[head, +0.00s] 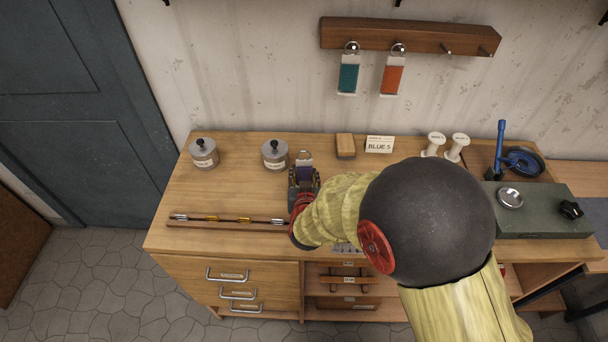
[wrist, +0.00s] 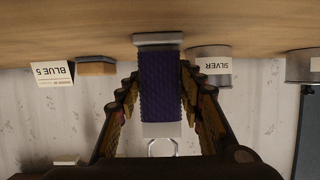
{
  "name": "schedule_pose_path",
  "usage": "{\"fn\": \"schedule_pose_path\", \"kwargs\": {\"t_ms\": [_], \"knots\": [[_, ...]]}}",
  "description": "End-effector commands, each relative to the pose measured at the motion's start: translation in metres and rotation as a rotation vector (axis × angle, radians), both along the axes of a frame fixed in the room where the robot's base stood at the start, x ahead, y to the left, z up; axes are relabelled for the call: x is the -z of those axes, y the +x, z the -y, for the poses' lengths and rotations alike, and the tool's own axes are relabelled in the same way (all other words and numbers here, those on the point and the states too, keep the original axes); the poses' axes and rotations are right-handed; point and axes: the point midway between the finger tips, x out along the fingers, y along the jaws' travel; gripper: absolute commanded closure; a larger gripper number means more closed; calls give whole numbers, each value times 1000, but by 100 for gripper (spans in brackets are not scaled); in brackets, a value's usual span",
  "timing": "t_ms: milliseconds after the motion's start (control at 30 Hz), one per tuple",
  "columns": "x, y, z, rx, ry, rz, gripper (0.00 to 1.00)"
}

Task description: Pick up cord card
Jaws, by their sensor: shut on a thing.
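The cord card (wrist: 160,90) is a pale card wound with dark purple cord, with a metal ring at one end. In the wrist view, which is upside down, it stands between my two fingers, its far end at or close to the tabletop; I cannot tell if they touch. My gripper (wrist: 160,92) is shut on it. In the head view my gripper (head: 304,180) is over the back middle of the workbench, and the card (head: 304,158) shows only partly above the fingers. Two similar cards, teal (head: 348,78) and orange (head: 391,78), hang on the wall rack.
A lidded tin (head: 275,156) labelled SILVER stands left of my gripper, another tin (head: 204,155) farther left. A wooden block (head: 346,146) and a BLUE 5 sign (head: 380,144) stand to the right. A strip with beads (head: 228,221) lies in front. The rack (head: 410,35) has two bare pegs.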

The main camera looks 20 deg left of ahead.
Motion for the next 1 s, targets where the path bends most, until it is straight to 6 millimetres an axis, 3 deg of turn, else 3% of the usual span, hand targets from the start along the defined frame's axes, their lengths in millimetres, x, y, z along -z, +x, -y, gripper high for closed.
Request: {"fn": "schedule_pose_path", "kwargs": {"t_ms": [167, 333, 633, 800, 1000], "knots": [[-12, 1, 0, 0, 2, 3, 89], [-37, 0, 0, 0, 2, 3, 89], [-101, -54, 8, -2, 4, 4, 89], [-114, -95, 15, -4, 1, 2, 89], [-126, -125, 21, -2, 0, 2, 89]]}}
